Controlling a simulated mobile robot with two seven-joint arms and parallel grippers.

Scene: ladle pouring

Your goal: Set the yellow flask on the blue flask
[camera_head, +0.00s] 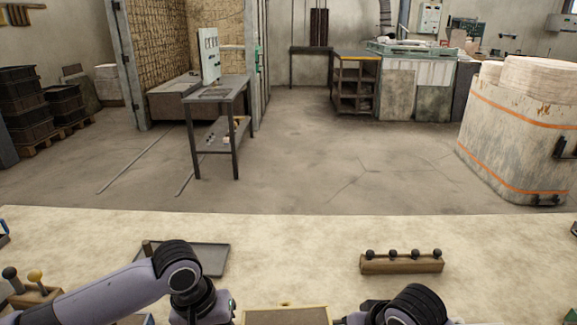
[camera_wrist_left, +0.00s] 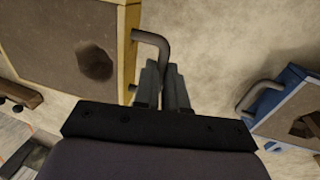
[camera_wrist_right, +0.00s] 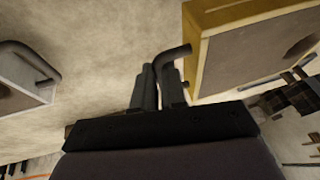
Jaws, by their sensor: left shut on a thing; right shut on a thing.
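The yellow flask (camera_wrist_left: 132,45) is a shallow yellow-rimmed frame filled with brown sand, with a dark round hollow in it. My left gripper (camera_wrist_left: 168,75) is shut on the bent grey handle at one end. My right gripper (camera_wrist_right: 160,78) is shut on the handle at the opposite end. The blue flask (camera_wrist_left: 275,112), with its own grey handle, stands apart from the yellow flask, at the right of the left wrist view. I cannot tell the yellow flask's height above the table.
A pale grey box-like frame with a handle (camera_wrist_right: 28,92) stands at the left of the right wrist view. On the table are a dark tray (camera_head: 210,258), a wooden rack with black knobs (camera_head: 402,264) and a block with knobbed pegs (camera_head: 36,296). The table between tray and rack is bare.

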